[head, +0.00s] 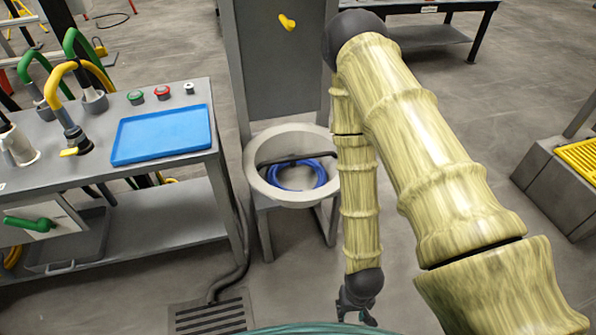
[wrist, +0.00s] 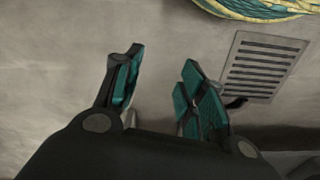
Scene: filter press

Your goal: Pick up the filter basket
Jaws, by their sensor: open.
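A round grey housing (head: 250,180) stands open at the foot of a grey upright panel, in the middle of the head view. Inside it lies a blue ring (head: 292,186) with a dark bar (head: 296,159) across the upper part. This may be the filter basket, but I cannot tell for sure. My gripper (head: 358,316) hangs low to the right and in front of the housing, apart from it, partly cut by the frame. In the wrist view my gripper (wrist: 162,62) is open and empty, with only floor between its fingers.
A grey workbench (head: 150,185) on the left holds a blue tray (head: 160,135), buttons and hoses with yellow and green handles. A floor drain (head: 210,318) lies in front, also in the wrist view (wrist: 265,66). A grey block with a yellow grate (head: 582,158) is far right.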

